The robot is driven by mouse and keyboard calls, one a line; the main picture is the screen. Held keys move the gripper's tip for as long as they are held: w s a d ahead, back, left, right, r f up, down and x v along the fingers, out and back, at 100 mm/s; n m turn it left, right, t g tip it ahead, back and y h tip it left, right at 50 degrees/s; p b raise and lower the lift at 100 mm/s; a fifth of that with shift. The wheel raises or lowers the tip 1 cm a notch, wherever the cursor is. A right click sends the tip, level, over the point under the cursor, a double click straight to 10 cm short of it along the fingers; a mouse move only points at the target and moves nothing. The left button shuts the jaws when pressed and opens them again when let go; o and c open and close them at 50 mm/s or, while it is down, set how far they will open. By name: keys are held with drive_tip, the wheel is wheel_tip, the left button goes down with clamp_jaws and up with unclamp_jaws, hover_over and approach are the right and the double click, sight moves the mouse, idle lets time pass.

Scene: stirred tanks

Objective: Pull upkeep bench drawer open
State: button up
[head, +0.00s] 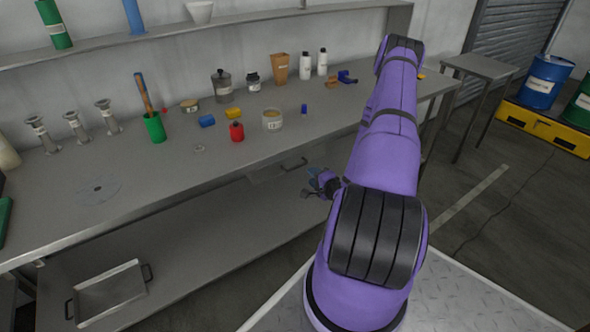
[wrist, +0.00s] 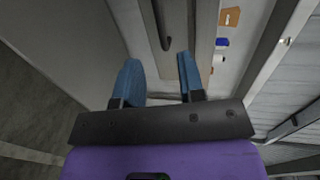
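The bench drawer (head: 268,174) sits under the worktop of the long grey bench, near its middle. Its dark bar handle (head: 294,165) is on the front face. The drawer looks shut, or nearly so. My gripper (head: 313,182) is beside the handle, to its right and a little lower in the head view. In the wrist view the two blue fingers of my gripper (wrist: 158,64) are spread apart with nothing between them. The dark handle (wrist: 164,28) shows ahead of the fingertips, apart from them. My arm hides part of the bench's right side.
The bench worktop (head: 200,170) carries bottles, jars, a green cup (head: 155,127) and small coloured parts. A metal tray (head: 110,295) lies on the lower shelf. A side table (head: 480,67) and a yellow pallet with drums (head: 545,128) stand at right.

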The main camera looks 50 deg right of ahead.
sight(298, 166)
drive_tip(key=x, duration=1)
drive_tip(key=shift+w, duration=0.2)
drive_tip(key=shift+c, duration=0.4)
clamp_jaws()
